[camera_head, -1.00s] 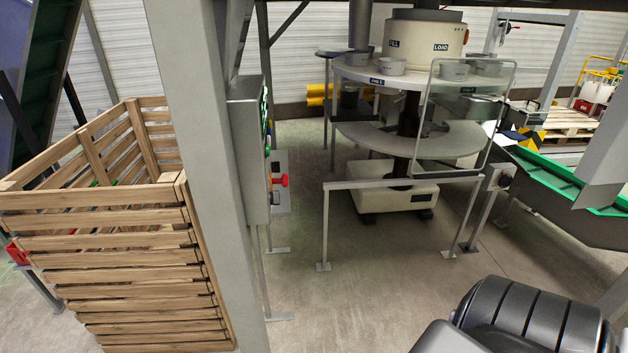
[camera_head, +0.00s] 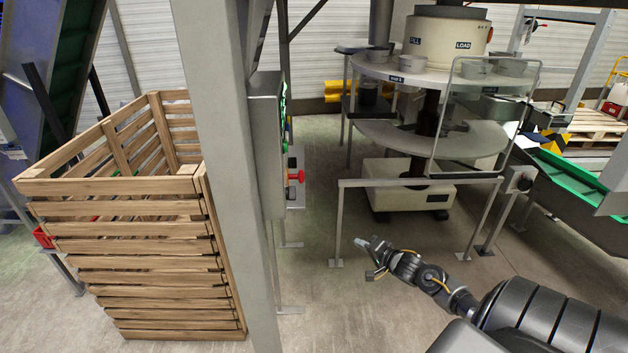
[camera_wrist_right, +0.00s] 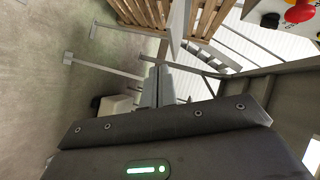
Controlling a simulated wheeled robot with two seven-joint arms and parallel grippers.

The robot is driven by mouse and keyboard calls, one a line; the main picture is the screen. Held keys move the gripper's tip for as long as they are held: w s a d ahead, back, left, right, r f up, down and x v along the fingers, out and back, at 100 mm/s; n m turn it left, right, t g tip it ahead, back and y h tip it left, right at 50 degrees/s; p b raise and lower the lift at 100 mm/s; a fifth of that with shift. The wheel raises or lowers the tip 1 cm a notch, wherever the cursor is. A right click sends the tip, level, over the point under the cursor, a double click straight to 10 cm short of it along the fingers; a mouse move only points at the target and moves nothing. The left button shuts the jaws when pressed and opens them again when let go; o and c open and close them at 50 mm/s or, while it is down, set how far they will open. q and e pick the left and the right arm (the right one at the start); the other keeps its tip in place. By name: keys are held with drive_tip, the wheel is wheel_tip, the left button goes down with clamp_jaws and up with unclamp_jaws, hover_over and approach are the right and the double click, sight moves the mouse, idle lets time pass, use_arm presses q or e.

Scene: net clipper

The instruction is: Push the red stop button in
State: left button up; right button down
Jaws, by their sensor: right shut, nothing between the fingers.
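The red stop button (camera_head: 297,176) sticks out from the right-hand face of a grey control box (camera_head: 266,140) fixed beside the grey post. In the right wrist view a red round knob (camera_wrist_right: 299,11) shows at the top right corner, cut by the frame edge. My right gripper (camera_head: 361,243) is shut and empty, below and to the right of the button, with clear space between them. In the right wrist view its closed fingers (camera_wrist_right: 160,87) touch nothing. My left gripper is out of view.
A thick grey post (camera_head: 220,130) stands left of the box, beside a slatted wooden crate (camera_head: 130,265). A metal rail frame (camera_head: 410,181) stands before the round filling machine (camera_head: 420,75). A green conveyor (camera_head: 570,172) is at right. Floor between post and rail is open.

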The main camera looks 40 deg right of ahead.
drive_tip(key=w+a+r+m+t+y, duration=0.1)
drive_tip(key=w+r, duration=0.1)
drive_tip(key=r, duration=0.8)
drive_tip(key=w+a+r+m+t+y, duration=0.1)
drive_tip(key=w+r+t+y, duration=0.1)
drive_tip(key=r, duration=0.7)
drive_tip(key=shift+a+r, duration=0.15)
drive_tip(key=shift+r, duration=0.25)
drive_tip(key=p, duration=0.3)
approach(296, 177)
drive_tip(key=w+d, duration=0.4)
drive_tip(key=d, duration=0.1)
drive_tip(key=a, duration=0.1)
drive_tip(key=w+a+p, duration=0.1)
drive_tip(key=shift+w+a+f, duration=0.25)
drive_tip(key=shift+w+a, duration=0.05)
drive_tip(key=shift+a, duration=0.05)
